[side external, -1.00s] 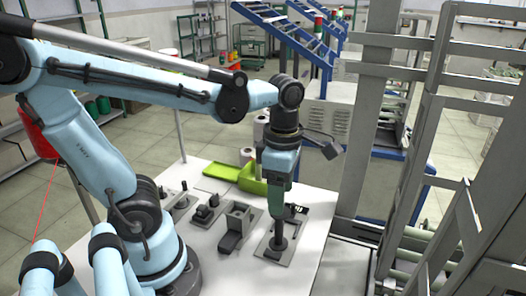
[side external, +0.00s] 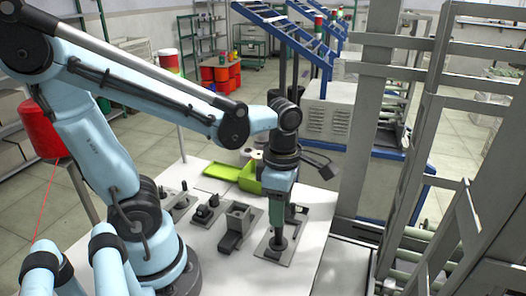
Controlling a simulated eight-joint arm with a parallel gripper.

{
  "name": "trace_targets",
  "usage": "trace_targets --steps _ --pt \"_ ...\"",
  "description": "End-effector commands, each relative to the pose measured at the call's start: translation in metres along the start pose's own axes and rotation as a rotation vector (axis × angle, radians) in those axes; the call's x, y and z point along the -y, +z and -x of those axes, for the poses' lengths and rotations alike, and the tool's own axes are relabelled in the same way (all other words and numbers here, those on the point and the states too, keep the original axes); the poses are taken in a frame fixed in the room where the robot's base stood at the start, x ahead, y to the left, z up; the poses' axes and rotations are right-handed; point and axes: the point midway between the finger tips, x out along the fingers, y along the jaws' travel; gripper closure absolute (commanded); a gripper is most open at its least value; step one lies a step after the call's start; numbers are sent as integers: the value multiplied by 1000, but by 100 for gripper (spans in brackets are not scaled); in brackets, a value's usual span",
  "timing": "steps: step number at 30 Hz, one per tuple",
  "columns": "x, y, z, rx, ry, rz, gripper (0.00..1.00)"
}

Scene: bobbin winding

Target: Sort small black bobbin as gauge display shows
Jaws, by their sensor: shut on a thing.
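My gripper (side external: 277,226) points straight down over a grey plate (side external: 268,255) at the table's front right. It is shut on a dark piece that I take for the small black bobbin, mostly hidden between the fingers. A dark upright piece (side external: 278,243) stands on the plate directly below the fingertips. I cannot tell where bobbin ends and post begins.
A grey open-topped block (side external: 238,218) with a dark chute stands left of the gripper. More small black fixtures (side external: 204,212) are further left. A green tray (side external: 232,172) and white spools (side external: 247,156) are behind.

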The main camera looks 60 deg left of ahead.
Motion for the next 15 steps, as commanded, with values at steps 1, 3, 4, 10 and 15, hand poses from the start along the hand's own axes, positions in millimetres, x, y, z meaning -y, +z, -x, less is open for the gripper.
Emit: trace_targets --steps 1,3,4,10,15 --pt "0 0 1 0 0 0 75" --pt "0 0 3 0 0 0 75" --pt "0 0 4 0 0 0 75" --pt "0 0 15 0 0 0 75" --pt "0 0 24 0 0 0 75"
